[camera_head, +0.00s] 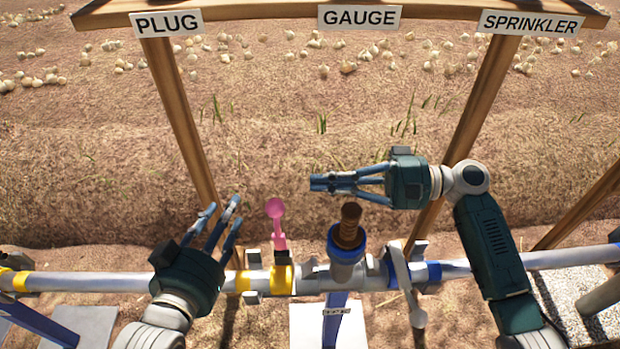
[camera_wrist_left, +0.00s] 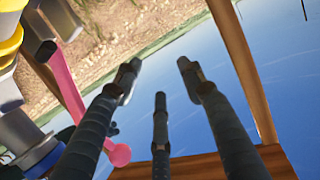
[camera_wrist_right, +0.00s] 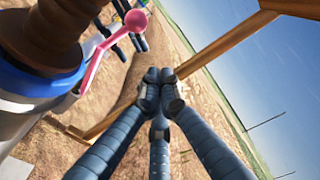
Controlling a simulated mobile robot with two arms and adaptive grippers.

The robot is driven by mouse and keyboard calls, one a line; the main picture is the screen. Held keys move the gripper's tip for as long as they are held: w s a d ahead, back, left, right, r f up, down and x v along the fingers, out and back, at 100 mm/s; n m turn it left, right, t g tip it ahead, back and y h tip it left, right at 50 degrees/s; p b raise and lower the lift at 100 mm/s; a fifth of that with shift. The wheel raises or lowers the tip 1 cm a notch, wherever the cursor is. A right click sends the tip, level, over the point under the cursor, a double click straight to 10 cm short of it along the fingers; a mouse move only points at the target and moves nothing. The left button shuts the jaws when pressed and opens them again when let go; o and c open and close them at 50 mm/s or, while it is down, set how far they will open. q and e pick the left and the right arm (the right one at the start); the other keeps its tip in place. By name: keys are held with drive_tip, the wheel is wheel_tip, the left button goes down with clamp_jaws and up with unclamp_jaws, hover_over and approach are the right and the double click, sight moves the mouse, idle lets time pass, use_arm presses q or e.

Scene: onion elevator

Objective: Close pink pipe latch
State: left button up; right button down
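The pink latch (camera_head: 276,222) stands upright on the yellow-banded part of the pipe (camera_head: 130,282), with its round knob at the top. It also shows in the left wrist view (camera_wrist_left: 67,88), left of the fingers, and in the right wrist view (camera_wrist_right: 97,63). My left gripper (camera_head: 224,208) is open and empty, left of the latch and apart from it. My right gripper (camera_head: 316,182) is shut with its fingertips together, empty, above and right of the latch. It points left.
A brown-topped upright fitting (camera_head: 350,228) with a blue collar stands on the pipe right of the latch. A grey lever (camera_head: 401,268) sits further right. Wooden posts (camera_head: 180,110) carry PLUG, GAUGE and SPRINKLER signs.

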use_arm(q)
drive_tip(key=shift+s+a+f+g+y, duration=0.1)
drive_tip(key=shift+s+f+g+y, duration=0.15)
drive_tip(key=shift+f, duration=0.35)
drive_tip(key=shift+s+a+f+g, duration=0.2)
drive_tip(key=shift+f+g, duration=0.15)
drive_tip(key=shift+f, duration=0.3)
drive_tip(key=shift+s+a+f+g+y, duration=0.1)
drive_tip(key=shift+s+f+g+y, duration=0.15)
drive_tip(key=shift+f, duration=0.35)
use_arm(e)
drive_tip(key=d, duration=0.6)
drive_tip(key=shift+s, duration=0.15)
use_arm(q)
drive_tip(key=shift+c, duration=0.5)
use_arm(e)
drive_tip(key=shift+f, duration=0.1)
